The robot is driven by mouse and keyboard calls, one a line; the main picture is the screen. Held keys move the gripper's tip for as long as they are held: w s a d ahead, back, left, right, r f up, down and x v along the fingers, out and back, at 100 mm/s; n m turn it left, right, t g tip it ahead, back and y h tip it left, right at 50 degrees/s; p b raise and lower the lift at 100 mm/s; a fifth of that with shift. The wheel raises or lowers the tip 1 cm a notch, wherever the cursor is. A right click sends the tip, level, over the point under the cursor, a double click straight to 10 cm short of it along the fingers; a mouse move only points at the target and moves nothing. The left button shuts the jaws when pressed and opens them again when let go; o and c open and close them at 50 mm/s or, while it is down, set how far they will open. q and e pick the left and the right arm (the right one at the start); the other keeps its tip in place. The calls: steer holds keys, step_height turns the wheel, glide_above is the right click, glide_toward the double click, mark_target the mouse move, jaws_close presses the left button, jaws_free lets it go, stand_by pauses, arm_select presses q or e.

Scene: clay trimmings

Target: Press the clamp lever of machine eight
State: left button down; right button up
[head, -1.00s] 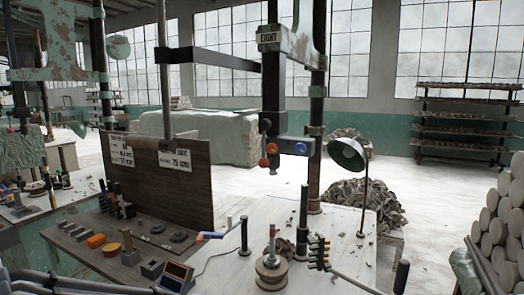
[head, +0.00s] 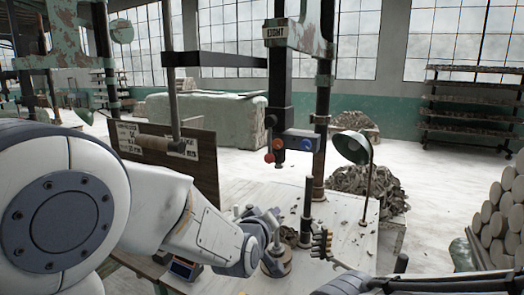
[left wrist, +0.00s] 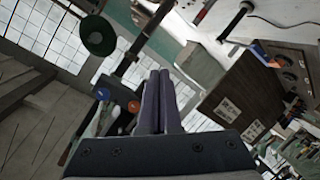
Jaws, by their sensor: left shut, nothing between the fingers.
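Machine eight is the tall press with the EIGHT sign (head: 281,30). Its dark column carries a lever with a red ball (head: 269,157), beside a blue button (head: 305,145) and an orange one. I cannot tell which lever is the clamp lever. My left gripper (head: 270,219) is over the bench, by the round wooden block (head: 278,266), which it partly covers. In the left wrist view its two fingers (left wrist: 160,75) are shut and empty.
A green lamp (head: 352,146) and a dark post (head: 307,205) stand on the pale bench (head: 345,225). A dark wooden board (head: 205,160) stands at the left. Clay trimmings (head: 365,185) are heaped behind. Stacked clay rolls (head: 495,220) are at the right.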

mark_target(270, 142)
arm_select(q)
steer(key=w+a+r+n+t+y+p, duration=0.1)
steer(key=w+a+r+n+t+y, duration=0.2)
steer(key=r, duration=0.6)
steer(key=w+a+n+t, duration=0.2)
steer(key=w+a+t, duration=0.1)
steer(key=a, duration=0.1)
steer(key=shift+a+r+n+p, duration=0.3)
steer(key=shift+a+n, duration=0.05)
steer(key=shift+n, duration=0.05)
steer(key=r+p+x, duration=0.1)
steer(key=p+x, duration=0.4)
steer(key=x, duration=0.4)
steer(key=shift+d+f+p, duration=1.2)
steer(key=shift+d+f, duration=0.2)
steer(key=shift+d, duration=0.15)
steer(key=shift+d, duration=0.1)
steer(key=shift+s+d+n+y+b, duration=0.15)
steer(key=shift+d+n+y+b, duration=0.1)
steer(key=shift+n+y+b, duration=0.2)
